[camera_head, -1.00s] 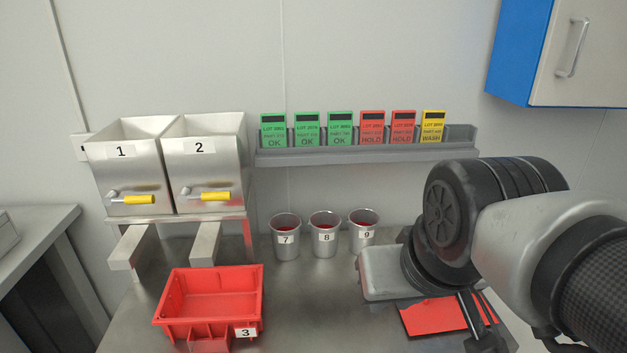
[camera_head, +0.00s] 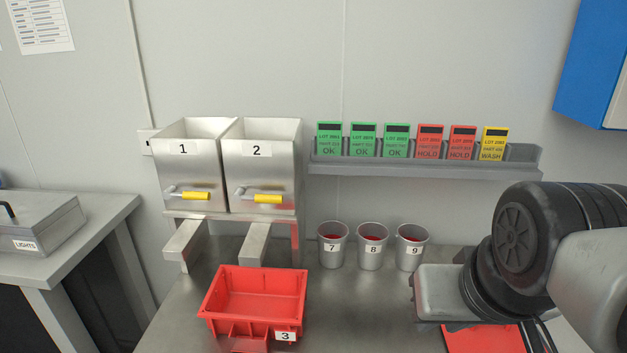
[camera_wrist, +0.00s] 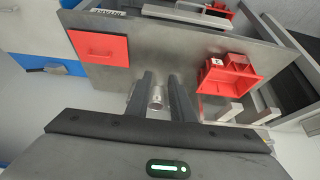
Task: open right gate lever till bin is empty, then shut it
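Two steel bins stand side by side on the bench in the head view, bin 1 (camera_head: 192,160) on the left and bin 2 (camera_head: 262,165) on the right. Each has a lever with a yellow grip on its front. The right lever (camera_head: 267,198) and the left lever (camera_head: 195,196) both lie about level. The inside of bin 2 is too hard to see to tell its contents. A red tray labelled 3 (camera_head: 257,290) sits before the chutes and looks empty. My gripper (camera_wrist: 163,80) is open in the wrist view, its fingers apart, away from the levers.
Metal cups 7 (camera_head: 332,250), 8 (camera_head: 372,252) and 9 (camera_head: 411,252) stand right of the bins. A grey rack (camera_head: 420,168) with lot cards hangs behind them. A blue cabinet (camera_head: 588,60) is at upper right. A red plate (camera_head: 485,340) lies below my arm.

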